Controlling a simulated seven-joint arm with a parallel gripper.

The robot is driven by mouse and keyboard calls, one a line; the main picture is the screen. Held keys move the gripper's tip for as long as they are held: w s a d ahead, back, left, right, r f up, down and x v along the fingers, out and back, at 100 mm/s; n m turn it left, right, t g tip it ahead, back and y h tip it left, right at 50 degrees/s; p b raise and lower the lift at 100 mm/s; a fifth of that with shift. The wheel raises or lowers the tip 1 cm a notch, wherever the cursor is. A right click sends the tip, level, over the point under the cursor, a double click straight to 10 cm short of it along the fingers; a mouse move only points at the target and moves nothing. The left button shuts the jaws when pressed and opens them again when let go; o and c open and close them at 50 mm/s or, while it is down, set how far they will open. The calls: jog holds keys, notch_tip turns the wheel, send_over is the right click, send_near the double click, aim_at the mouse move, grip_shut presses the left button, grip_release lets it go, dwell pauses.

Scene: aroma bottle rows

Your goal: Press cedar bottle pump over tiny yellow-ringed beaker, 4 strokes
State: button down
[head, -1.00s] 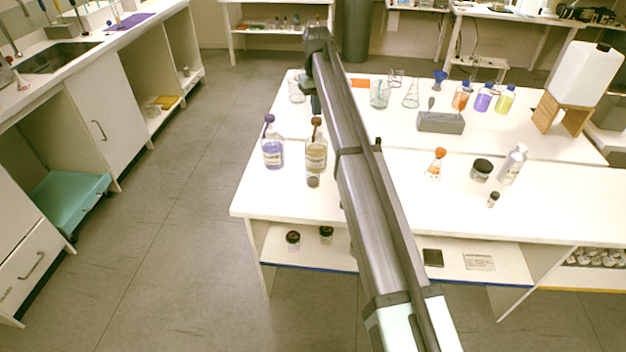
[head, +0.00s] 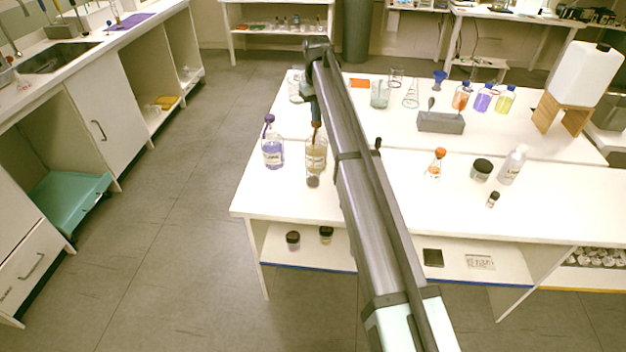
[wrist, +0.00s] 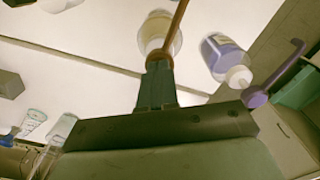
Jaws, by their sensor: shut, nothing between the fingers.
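The bottle with a brown pump (head: 316,157), holding yellowish liquid, stands near the left end of the white table; its label is too small to read. My gripper (head: 316,120) is shut and empty, pointing down at the top of the brown pump, and appears to touch it. In the wrist view, my fingers (wrist: 157,66) sit right at the pump head (wrist: 168,48), whose brown spout runs toward the top edge. The bottle (wrist: 153,30) shows beneath. A small dark vessel (head: 312,181) stands at the bottle's front; I cannot make out a yellow ring.
A purple-pump bottle (head: 273,152) stands close on the left; it also shows in the wrist view (wrist: 225,57). Glassware, including a beaker (head: 379,94), stands farther back. An orange-topped flask (head: 435,164) and a dark jar (head: 481,170) stand to the right.

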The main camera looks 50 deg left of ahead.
jog(key=shift+f, duration=0.45)
jog(key=shift+r, duration=1.55)
jog(key=shift+f, duration=0.6)
jog(key=shift+f, duration=0.95)
jog(key=shift+r, duration=1.55)
jog(key=shift+r, duration=0.15)
jog(key=shift+r, duration=2.9)
